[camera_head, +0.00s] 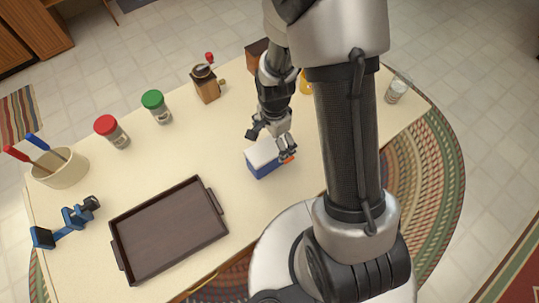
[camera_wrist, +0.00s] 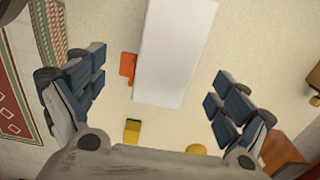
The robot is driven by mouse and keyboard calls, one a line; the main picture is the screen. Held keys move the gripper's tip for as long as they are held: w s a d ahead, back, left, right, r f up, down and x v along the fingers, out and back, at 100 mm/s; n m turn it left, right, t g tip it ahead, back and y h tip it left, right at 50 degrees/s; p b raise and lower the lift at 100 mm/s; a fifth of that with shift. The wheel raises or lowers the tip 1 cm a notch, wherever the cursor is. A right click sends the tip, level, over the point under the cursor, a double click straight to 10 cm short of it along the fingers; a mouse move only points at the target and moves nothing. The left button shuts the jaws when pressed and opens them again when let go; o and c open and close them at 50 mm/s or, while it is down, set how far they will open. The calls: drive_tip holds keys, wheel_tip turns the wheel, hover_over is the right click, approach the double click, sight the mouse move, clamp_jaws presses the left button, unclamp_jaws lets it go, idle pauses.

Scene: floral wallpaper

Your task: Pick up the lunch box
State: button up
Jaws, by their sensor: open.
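The lunch box (camera_head: 262,160) is a small box with a white top, blue sides and an orange latch, standing on the cream table (camera_head: 180,160). In the wrist view the lunch box's white top (camera_wrist: 175,50) lies ahead of and between the fingers, with the orange latch on its left side. My gripper (camera_head: 270,140) is just above the lunch box in the head view, with its fingers spread. Whether a finger touches the box is hard to tell.
A dark tray (camera_head: 222,212) lies at the front left. A blue clamp-like object (camera_head: 68,222), a utensil pot (camera_head: 60,178), red-lidded (camera_head: 112,132) and green-lidded jars (camera_head: 156,106) and a grinder (camera_head: 205,83) stand left. A white-capped jar (camera_head: 395,91) stands right.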

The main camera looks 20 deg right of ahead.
sight(270, 148)
drive_tip(key=f, duration=0.1)
drive_tip(key=f+b, duration=0.1)
drive_tip(key=f, duration=0.1)
drive_tip(key=f+b, duration=0.1)
drive_tip(key=f, duration=0.1)
drive_tip(key=shift+w+a+f, duration=0.15)
drive_tip(key=shift+a, duration=0.25)
drive_tip(key=shift+c, duration=0.2)
drive_tip(key=c, duration=1.6)
